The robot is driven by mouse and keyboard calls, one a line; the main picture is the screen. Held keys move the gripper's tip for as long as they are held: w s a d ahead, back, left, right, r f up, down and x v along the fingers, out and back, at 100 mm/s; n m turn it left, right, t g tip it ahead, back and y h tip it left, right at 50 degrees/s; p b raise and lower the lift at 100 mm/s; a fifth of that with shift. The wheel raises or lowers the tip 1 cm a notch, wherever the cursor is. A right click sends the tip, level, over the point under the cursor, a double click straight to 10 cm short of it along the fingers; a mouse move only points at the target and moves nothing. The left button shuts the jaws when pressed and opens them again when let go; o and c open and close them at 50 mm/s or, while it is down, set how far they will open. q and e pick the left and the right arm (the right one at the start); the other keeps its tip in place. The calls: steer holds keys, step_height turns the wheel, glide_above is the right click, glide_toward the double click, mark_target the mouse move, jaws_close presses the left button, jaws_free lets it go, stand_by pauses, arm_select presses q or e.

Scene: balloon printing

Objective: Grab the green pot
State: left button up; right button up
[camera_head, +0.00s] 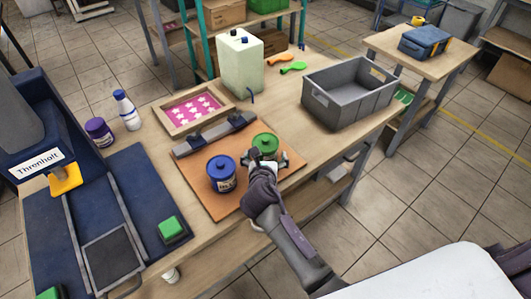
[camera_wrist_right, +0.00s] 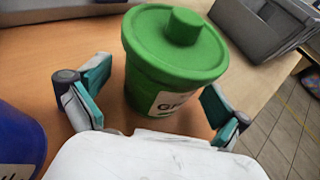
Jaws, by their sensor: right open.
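The green pot (camera_head: 265,143) with a knobbed lid stands upright on an orange-brown board (camera_head: 204,199) on the wooden table. It fills the middle of the right wrist view (camera_wrist_right: 172,60), with a partly hidden white label. My right gripper (camera_head: 268,159) is open at the near side of the pot. In the right wrist view its two fingers (camera_wrist_right: 155,100) stand apart, one on each side of the pot's lower body, with a gap at the left finger. My left gripper is not in view.
A blue pot (camera_head: 221,174) stands on the board, left of the green pot. A grey crate (camera_head: 348,96) stands to the right behind. A blue press (camera_head: 32,130) stands left.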

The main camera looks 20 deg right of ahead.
steer(key=shift+w+d+f, duration=0.2)
steer(key=shift+w+f, duration=0.05)
steer(key=shift+w, duration=0.25)
steer(key=c, duration=1.3)
steer(key=shift+r, duration=0.1)
steer(key=shift+c, duration=0.4)
steer(key=shift+r, duration=0.15)
